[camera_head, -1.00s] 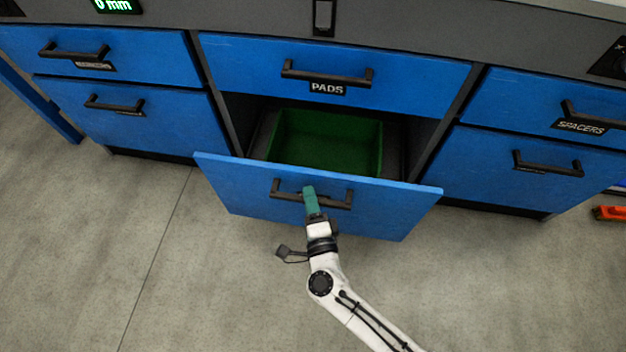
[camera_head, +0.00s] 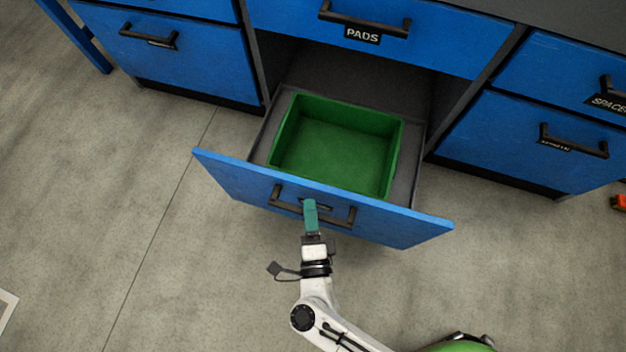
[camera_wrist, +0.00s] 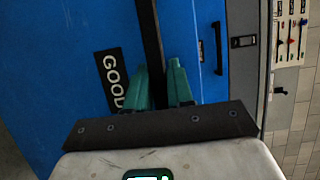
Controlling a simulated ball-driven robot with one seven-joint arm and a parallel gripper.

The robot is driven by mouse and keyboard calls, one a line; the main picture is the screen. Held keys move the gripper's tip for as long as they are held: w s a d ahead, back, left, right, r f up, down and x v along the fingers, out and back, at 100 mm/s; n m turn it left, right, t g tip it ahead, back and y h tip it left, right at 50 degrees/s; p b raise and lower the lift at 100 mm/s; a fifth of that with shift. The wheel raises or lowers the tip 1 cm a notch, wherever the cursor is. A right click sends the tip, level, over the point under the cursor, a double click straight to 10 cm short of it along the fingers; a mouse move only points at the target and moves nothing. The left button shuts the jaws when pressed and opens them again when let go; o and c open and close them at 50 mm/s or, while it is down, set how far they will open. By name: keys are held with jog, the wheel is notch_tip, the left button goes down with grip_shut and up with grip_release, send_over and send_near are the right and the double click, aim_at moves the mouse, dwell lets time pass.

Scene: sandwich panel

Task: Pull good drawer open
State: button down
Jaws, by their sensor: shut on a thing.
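The good drawer (camera_head: 225,173) is the lower middle one, with a blue front. It stands well out of the cabinet, and an empty green bin (camera_head: 335,160) shows inside it. Its black label reading "GOOD" (camera_wrist: 112,80) shows sideways in the wrist view. My gripper (camera_head: 310,205) has teal fingers and is shut on the drawer's black bar handle (camera_head: 338,219), near its middle. The wrist view shows the two fingers (camera_wrist: 163,85) on either side of the handle bar (camera_wrist: 150,40). Part of the label is hidden by the fingers.
The PADS drawer (camera_head: 440,35) above is shut. Shut blue drawers stand at the left (camera_head: 195,70) and right (camera_head: 530,135), with handles sticking out. An orange thing (camera_head: 619,202) lies at the far right edge.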

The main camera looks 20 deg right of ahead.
dwell(0.3)
jog(key=c, duration=1.1)
grip_release()
jog(key=shift+s, duration=0.1)
jog(key=p+v, duration=0.1)
jog(key=v, duration=0.9)
jog(key=shift+s+a, duration=0.15)
jog(key=shift+s, duration=0.15)
